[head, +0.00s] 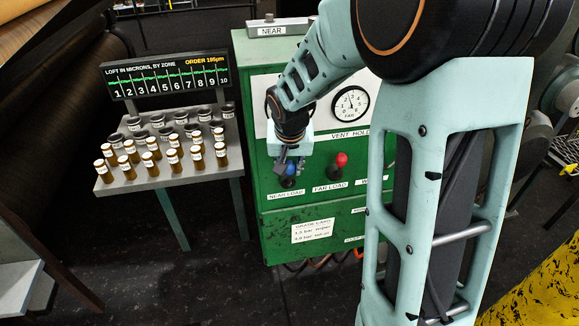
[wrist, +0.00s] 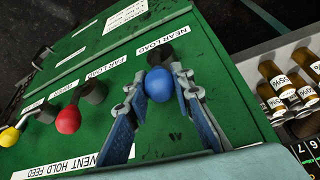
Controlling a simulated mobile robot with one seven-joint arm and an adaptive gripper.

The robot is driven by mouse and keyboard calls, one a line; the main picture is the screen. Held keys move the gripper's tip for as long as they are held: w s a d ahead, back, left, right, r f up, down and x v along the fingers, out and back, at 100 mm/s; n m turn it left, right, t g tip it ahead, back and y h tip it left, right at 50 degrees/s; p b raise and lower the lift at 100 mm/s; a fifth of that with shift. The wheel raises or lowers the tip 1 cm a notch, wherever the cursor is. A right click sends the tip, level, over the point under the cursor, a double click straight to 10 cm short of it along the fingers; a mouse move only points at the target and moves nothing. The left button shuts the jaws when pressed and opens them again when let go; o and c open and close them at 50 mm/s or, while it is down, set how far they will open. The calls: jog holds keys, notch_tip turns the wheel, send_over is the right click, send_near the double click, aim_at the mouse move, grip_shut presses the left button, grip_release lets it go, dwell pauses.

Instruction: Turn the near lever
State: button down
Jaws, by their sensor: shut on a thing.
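The near lever, above the label "NEAR LOAD", has a blue ball knob (head: 291,169) and stands on the front of the green cabinet (head: 285,222). In the wrist view the blue knob (wrist: 161,85) sits between the two fingers, with its dark base just beyond. My gripper (head: 284,162) is shut on the knob, one finger on each side, as the wrist view also shows (wrist: 160,88). The fingers partly cover the knob in the head view.
Beside it are a red-knobbed lever (head: 341,159) labelled "FAR LOAD" and a yellow-knobbed lever (wrist: 9,137). A dial (head: 351,104) is above. A shelf (head: 205,172) with several brown bottles and a zone display (head: 165,77) stands left of the cabinet. My arm hides the cabinet's right side.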

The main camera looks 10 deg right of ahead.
jog(key=shift+a+f+b, duration=0.1)
jog(key=shift+f+b, duration=0.05)
jog(key=shift+b, duration=0.25)
jog(key=b, duration=0.1)
jog(key=h+b, duration=0.1)
jog(key=b, duration=0.1)
jog(key=shift+a+f, duration=0.2)
jog(key=shift+a, duration=0.15)
jog(key=h+b, duration=0.1)
jog(key=b, duration=0.2)
jog(key=a+h+b, duration=0.1)
jog(key=b, duration=0.2)
jog(key=shift+a+f+n+b, duration=0.15)
jog(key=shift+a+n+b, duration=0.15)
jog(key=shift+b, duration=0.05)
jog(key=h+b, duration=0.1)
jog(key=b, duration=0.1)
jog(key=a+h+b, duration=0.1)
jog(key=h+b, duration=0.1)
jog(key=shift+a+f+n+b, duration=0.3)
jog(key=shift+f+b, duration=0.05)
jog(key=shift+b, duration=0.05)
jog(key=shift+a+t+h+b, duration=0.3)
jog(key=shift+a+h+b, duration=0.1)
jog(key=shift+h+b, duration=0.45)
jog(key=c, duration=1.7)
grip_release()
jog(key=shift+o, duration=0.2)
